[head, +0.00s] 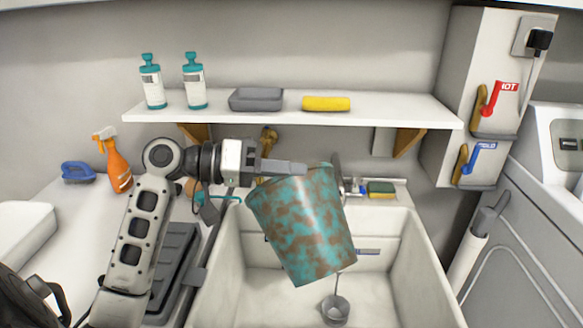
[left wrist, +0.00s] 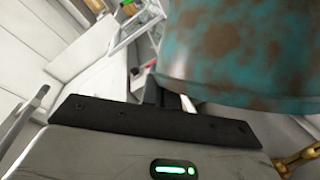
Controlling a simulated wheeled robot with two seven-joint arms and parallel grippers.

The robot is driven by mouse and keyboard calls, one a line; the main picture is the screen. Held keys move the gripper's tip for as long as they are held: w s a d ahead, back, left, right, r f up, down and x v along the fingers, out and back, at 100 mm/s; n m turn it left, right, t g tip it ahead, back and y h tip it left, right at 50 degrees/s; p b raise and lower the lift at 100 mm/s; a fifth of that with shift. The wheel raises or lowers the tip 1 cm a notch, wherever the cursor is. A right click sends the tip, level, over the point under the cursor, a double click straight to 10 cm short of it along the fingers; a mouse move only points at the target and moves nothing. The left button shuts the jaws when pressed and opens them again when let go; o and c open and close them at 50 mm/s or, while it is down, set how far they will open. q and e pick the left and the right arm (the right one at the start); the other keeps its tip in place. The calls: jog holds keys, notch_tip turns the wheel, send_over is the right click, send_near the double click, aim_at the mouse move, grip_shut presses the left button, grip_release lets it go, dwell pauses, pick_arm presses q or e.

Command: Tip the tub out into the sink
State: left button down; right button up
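The tub (head: 303,225) is teal with brown rust-like patches. It is held in the air over the white sink (head: 425,275), tilted, its wider end up and to the left and its narrower end down to the right. My left gripper (head: 290,168) is at the tub's upper edge and appears shut on it. In the left wrist view the tub (left wrist: 240,55) fills the upper right, against a dark finger part. The tub's inside is hidden, so I cannot tell what it holds. My right gripper is not in view.
A white shelf (head: 290,118) above the sink carries two bottles, a grey box (head: 256,99) and a yellow cloth (head: 326,103). An orange spray bottle (head: 114,160) and a blue brush (head: 77,172) stand left. A sponge (head: 381,189) lies on the sink's back ledge. A grey drain cup (head: 335,309) is in the basin.

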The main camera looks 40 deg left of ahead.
pick_arm(q)
jog(key=d+r+m+y, duration=0.1)
jog(key=m, duration=0.1)
jog(key=s+d+r+m+y+b, duration=0.1)
jog(key=m, duration=0.1)
jog(key=shift+s+d+r, duration=0.1)
jog(key=shift+s+d, duration=0.05)
jog(key=shift+d, duration=0.05)
jog(key=m+y, duration=0.1)
jog(key=r+m+y, duration=0.1)
jog(key=m+y, duration=0.1)
jog(key=shift+s+d+r+m+t, duration=0.15)
jog(key=shift+d+m+t, duration=0.25)
